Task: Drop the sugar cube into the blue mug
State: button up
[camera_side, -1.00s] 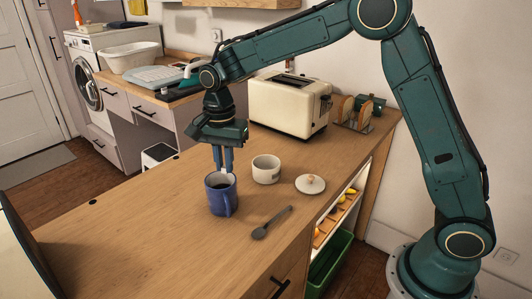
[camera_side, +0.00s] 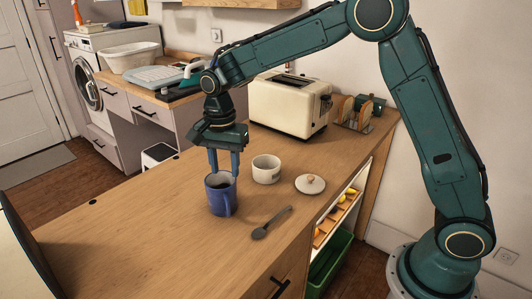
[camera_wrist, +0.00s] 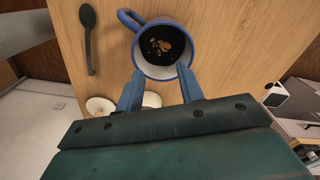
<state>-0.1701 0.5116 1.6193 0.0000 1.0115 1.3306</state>
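The blue mug (camera_side: 221,201) stands upright on the wooden counter. The wrist view shows the mug (camera_wrist: 137,52) from above, with dark liquid and light brown patches on its surface. My gripper (camera_side: 224,170) is directly above the mug, pointing down, with its blue fingers spread apart. In the wrist view my gripper (camera_wrist: 160,70) has nothing between its fingertips, which overlap the mug's near rim. I see no sugar cube in either current view; the mug's liquid and wall may hide it.
A white bowl (camera_side: 266,175) stands open behind and right of the mug. Its round lid (camera_side: 310,185) lies farther right. A dark spoon (camera_side: 270,223) lies in front. A cream toaster (camera_side: 289,105) stands at the back. The counter's left part (camera_side: 120,230) is clear.

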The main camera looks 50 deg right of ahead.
notch_tip(320, 180, up, 14)
dwell(0.7)
dwell(0.4)
jog(key=s+d+r+n+t, duration=0.2)
jog(key=s+d+n, duration=0.15)
jog(key=s, duration=0.45)
jog(key=s+d+r+n+t, duration=0.15)
jog(key=s+n, duration=0.25)
jog(key=s, duration=0.5)
jog(key=s+d+f+n+t, duration=0.1)
jog(key=s+f+n, duration=0.1)
jog(key=s, duration=0.4)
jog(key=s+d+f+n+t, duration=0.1)
jog(key=s+d+f+n, duration=0.1)
jog(key=s, duration=0.5)
jog(key=shift+f+n, duration=0.7)
jog(key=shift+n, duration=0.15)
